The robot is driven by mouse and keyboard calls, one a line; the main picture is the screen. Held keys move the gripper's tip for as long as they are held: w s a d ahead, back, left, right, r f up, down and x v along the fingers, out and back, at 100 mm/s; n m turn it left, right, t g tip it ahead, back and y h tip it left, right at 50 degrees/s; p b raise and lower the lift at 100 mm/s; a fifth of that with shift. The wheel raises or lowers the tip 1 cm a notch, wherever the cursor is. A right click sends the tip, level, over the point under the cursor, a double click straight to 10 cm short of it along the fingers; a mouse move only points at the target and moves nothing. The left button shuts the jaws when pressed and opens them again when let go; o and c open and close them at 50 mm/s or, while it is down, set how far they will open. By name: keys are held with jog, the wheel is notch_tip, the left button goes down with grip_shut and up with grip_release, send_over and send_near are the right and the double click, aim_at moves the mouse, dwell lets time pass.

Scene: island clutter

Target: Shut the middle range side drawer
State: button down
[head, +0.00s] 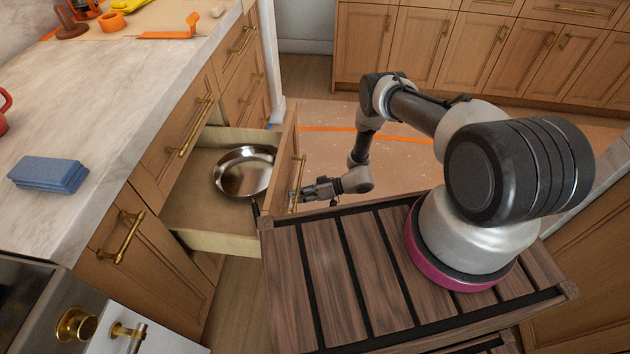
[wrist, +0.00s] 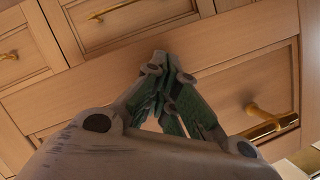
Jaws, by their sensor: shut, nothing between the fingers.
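The middle drawer (head: 215,226) stands pulled out from the cabinet beside the range in the head view. A steel pan (head: 245,172) lies inside it. The drawer front (head: 285,160) is a wooden panel with a brass handle (head: 299,180). My gripper (head: 296,196) is at the outer face of this front, close to the handle; I cannot tell whether it touches. In the wrist view my gripper (wrist: 165,100) has its fingers together and empty, in front of a wooden panel, with a brass handle (wrist: 265,122) to the right.
A closed drawer with a brass handle (head: 192,127) is above the open one. The range (head: 70,315) stands at the lower left. The marble counter (head: 120,95) holds a blue sponge-like block (head: 48,174) and orange tools (head: 167,34). Open floor (head: 330,125) lies beyond the drawer.

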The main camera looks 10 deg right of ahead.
jog(key=shift+w+a, duration=0.2)
jog(key=shift+a, duration=0.45)
jog(key=shift+w+a, duration=0.2)
jog(key=shift+a, duration=0.55)
jog(key=shift+w+a, duration=0.3)
jog(key=shift+a, duration=0.6)
jog(key=shift+w+a, duration=0.35)
jog(key=shift+a, duration=0.6)
jog(key=shift+w+a, duration=0.3)
jog(key=shift+a, duration=0.75)
send_near(237, 193)
jog(key=shift+s+a+f, duration=0.2)
jog(key=shift+a+f, duration=0.2)
jog(key=shift+f, duration=0.1)
jog(key=shift+s+a+f, duration=0.25)
jog(key=shift+a+f, duration=0.2)
jog(key=shift+f, duration=0.1)
jog(key=shift+w+a, duration=0.3)
jog(key=shift+a, duration=0.65)
jog(key=shift+w+a, duration=0.35)
jog(key=shift+a, duration=0.6)
jog(key=shift+w+a, duration=0.3)
jog(key=shift+a, duration=0.75)
